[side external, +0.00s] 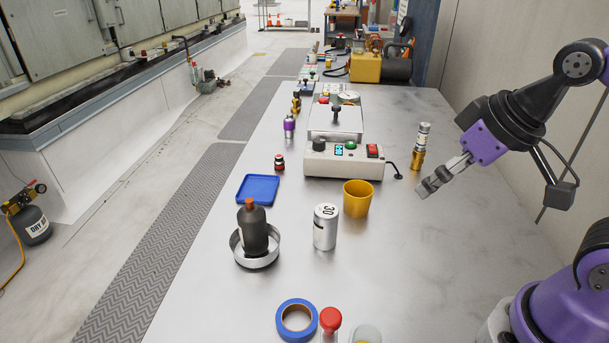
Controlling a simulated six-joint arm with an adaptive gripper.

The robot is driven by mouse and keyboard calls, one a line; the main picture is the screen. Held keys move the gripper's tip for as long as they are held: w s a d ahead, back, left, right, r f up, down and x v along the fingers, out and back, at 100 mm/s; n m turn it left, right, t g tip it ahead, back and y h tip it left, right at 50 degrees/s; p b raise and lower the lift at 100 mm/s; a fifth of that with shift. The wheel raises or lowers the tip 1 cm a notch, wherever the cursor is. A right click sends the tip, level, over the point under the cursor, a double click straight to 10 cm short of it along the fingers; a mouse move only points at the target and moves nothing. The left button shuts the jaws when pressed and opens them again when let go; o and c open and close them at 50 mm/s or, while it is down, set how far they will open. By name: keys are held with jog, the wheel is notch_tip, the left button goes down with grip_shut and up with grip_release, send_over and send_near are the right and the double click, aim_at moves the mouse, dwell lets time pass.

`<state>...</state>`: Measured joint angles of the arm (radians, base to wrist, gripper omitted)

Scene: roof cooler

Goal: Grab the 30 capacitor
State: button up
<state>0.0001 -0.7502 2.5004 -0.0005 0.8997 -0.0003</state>
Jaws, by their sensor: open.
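The 30 capacitor (325,228) is a silver cylinder marked "30" on its top. It stands upright near the middle of the metal table, just in front of a yellow cup (357,199). My gripper (424,190) is open and empty. It appears above the table to the right of the capacitor and the yellow cup, apart from both. A second silver cylinder with a gold lower part (421,146) stands farther back, near my gripper; its marking is too small to read.
A dark bottle with an orange cap (252,229) stands in a metal ring dish (235,243) left of the capacitor. A blue tray (258,189) lies behind it. A control box (341,160) stands at the back. Blue tape (281,319) and a red-capped bottle (330,320) are in front. The table's right side is clear.

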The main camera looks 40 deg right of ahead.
jog(key=shift+c, duration=0.4)
jog(key=shift+c, duration=0.7)
jog(key=n+y, duration=0.1)
jog(key=n, duration=0.1)
send_near(328, 211)
jog(key=shift+t, duration=0.3)
jog(key=x, duration=0.4)
jog(key=shift+s+d+f, duration=0.15)
jog(key=shift+f, duration=0.2)
jog(key=shift+x, duration=3.05)
jog(key=c, duration=1.3)
